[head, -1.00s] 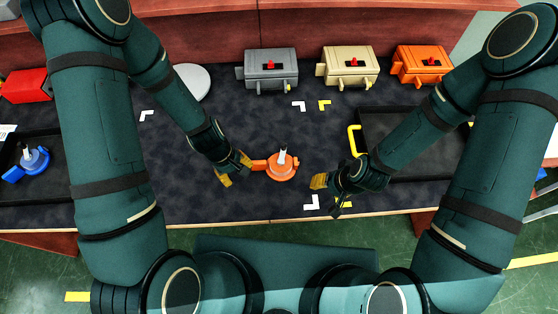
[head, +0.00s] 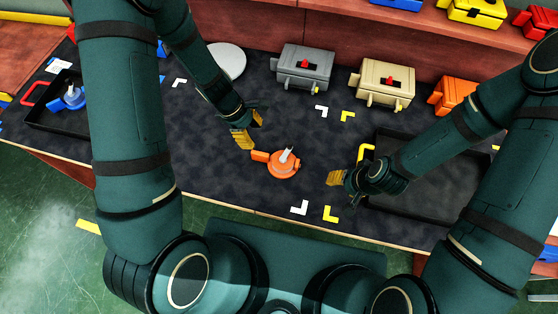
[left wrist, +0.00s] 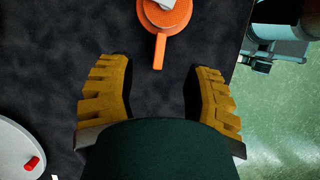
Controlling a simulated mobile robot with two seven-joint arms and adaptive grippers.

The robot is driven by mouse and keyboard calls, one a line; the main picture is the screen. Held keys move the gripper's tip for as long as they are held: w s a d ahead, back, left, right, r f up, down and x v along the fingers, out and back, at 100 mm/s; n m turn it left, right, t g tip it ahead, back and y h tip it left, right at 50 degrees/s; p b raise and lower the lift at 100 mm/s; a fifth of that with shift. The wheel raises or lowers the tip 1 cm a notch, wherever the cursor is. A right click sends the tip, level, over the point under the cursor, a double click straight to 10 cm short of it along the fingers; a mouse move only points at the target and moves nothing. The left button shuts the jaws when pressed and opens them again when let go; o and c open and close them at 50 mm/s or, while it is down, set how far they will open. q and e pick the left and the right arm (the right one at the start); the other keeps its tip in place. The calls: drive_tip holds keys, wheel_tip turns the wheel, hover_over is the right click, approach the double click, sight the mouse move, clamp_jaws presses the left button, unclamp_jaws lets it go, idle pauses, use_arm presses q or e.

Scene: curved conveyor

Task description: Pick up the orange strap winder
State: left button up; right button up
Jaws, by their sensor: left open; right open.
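The orange strap winder (head: 284,163) lies on the dark work surface near its front middle, with a light grey piece standing up from its round body and a short handle pointing left. It also shows at the top of the left wrist view (left wrist: 166,16), with its handle pointing down between my fingers. My left gripper (head: 248,128) is open and empty, up and left of the winder and apart from it; its yellow fingers (left wrist: 157,95) are spread wide in the left wrist view. My right gripper (head: 336,178) is right of the winder, apart from it, open and empty.
A grey box (head: 304,68), a beige box (head: 382,83) and an orange box (head: 452,95) stand along the back. A black tray (head: 425,203) is at right. A blue winder (head: 73,97) sits in a left tray (head: 45,112). A white disc (head: 228,58) lies at back left.

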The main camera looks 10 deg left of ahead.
sight(266, 155)
use_arm(q)
drive_tip(key=b+x, duration=0.2)
drive_tip(key=x, duration=0.6)
drive_tip(key=shift+a, duration=0.1)
use_arm(e)
wheel_tip(266, 155, down, 2)
drive_tip(key=shift+s+a+f, duration=0.15)
drive_tip(key=shift+f, duration=0.05)
use_arm(q)
drive_tip(key=x, duration=0.1)
drive_tip(key=b+x, duration=0.1)
drive_tip(key=x, duration=0.3)
drive_tip(key=shift+s+a, duration=0.2)
drive_tip(key=shift+a, duration=0.1)
use_arm(e)
drive_tip(key=shift+s+f, duration=0.2)
drive_tip(key=shift+f, duration=0.45)
use_arm(q)
drive_tip(key=shift+d+f, duration=0.2)
drive_tip(key=shift+f, duration=0.2)
use_arm(e)
drive_tip(key=shift+f, duration=0.1)
use_arm(q)
clamp_jaws()
